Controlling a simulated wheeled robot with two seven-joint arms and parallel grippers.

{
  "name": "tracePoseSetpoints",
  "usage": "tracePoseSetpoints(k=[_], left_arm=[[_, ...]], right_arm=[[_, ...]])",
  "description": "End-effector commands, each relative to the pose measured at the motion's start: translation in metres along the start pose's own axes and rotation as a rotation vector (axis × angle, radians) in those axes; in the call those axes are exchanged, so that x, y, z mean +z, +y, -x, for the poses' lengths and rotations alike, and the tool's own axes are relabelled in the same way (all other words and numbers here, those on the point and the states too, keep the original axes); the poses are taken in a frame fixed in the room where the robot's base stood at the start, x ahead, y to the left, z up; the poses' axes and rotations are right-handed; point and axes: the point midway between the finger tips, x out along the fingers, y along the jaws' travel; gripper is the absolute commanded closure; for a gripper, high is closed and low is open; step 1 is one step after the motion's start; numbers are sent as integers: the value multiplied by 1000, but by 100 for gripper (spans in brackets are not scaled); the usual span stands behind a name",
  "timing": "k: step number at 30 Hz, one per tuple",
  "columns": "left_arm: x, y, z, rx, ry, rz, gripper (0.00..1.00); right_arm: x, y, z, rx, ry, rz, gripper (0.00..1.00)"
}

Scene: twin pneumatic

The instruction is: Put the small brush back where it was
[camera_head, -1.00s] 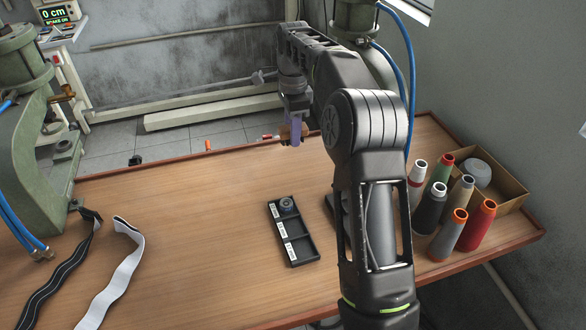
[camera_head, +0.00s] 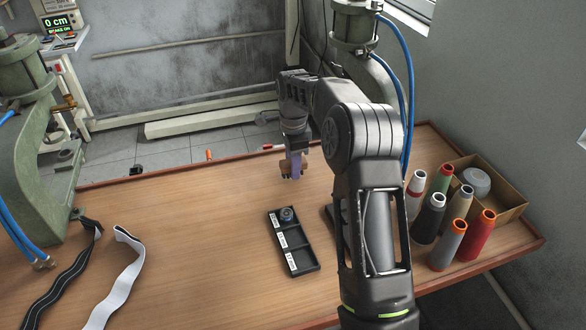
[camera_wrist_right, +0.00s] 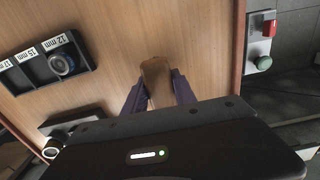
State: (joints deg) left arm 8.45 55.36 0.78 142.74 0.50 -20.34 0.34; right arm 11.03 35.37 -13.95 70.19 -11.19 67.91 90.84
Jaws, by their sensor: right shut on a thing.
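My right gripper (camera_head: 293,165) hangs over the far middle of the table. It is shut on a brown wooden piece, which I take to be the small brush (camera_head: 285,170). In the right wrist view the brush (camera_wrist_right: 155,75) shows as a short brown block between the two purple fingers (camera_wrist_right: 158,92); its bristles cannot be made out. The wooden tabletop lies below it; whether the brush touches it I cannot tell. My left gripper is not in view.
A black three-part tray (camera_head: 301,259) lies nearer, with a round die (camera_head: 287,214) in its far compartment, labelled 12 mm. Thread cones (camera_head: 447,245) and a cardboard box (camera_head: 506,192) stand right. Straps (camera_head: 118,275) lie left by a green press (camera_head: 45,170).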

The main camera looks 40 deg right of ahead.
Motion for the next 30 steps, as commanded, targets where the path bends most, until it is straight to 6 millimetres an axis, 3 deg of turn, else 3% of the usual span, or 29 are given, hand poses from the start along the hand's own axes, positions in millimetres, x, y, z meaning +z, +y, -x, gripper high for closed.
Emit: tracePoseSetpoints(k=[4,16,17,24,30], left_arm=[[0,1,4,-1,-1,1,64],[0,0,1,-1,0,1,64],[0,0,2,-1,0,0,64],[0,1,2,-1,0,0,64],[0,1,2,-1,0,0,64]], right_arm=[[0,0,-16,2,0,1,100],[0,0,-22,0,0,1,100],[0,0,-21,0,0,1,65],[0,0,-21,0,0,1,46],[0,0,-21,0,0,1,46]])
